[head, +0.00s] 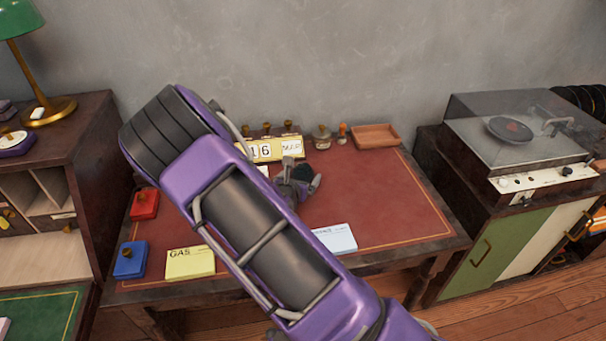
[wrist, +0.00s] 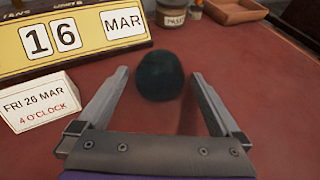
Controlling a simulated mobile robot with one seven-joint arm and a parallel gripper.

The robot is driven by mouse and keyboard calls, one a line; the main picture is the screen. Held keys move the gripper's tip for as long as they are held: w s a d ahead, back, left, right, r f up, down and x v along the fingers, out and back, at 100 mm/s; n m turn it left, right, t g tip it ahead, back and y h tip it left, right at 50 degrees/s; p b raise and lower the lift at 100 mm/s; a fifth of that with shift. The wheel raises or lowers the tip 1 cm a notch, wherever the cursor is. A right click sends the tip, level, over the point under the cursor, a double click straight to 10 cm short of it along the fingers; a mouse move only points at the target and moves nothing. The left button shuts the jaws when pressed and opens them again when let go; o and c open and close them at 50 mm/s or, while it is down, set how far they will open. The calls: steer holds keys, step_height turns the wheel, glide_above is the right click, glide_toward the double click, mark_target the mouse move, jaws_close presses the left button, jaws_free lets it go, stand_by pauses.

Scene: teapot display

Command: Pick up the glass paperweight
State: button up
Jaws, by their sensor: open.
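A dark, rounded object, which looks like the glass paperweight (wrist: 160,75), sits on the red desk top (wrist: 215,45) in the wrist view. It lies just beyond and between the fingertips of my gripper (wrist: 160,78), which is open with nothing between its fingers. In the head view my gripper (head: 302,182) is low over the middle of the desk. The paperweight shows there as a small dark patch (head: 301,172), partly hidden by the fingers. Whether a finger touches it I cannot tell.
A yellow calendar (wrist: 75,40) and a white card (wrist: 38,102) stand left of my gripper. A stamp pot (wrist: 172,14) and a wooden tray (wrist: 234,10) are behind. Yellow (head: 190,262) and pale blue (head: 335,239) pads lie in front. The desk's right side is clear.

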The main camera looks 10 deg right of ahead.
steer(key=c, duration=1.6)
steer(key=shift+w, duration=0.1)
steer(key=shift+r, duration=0.1)
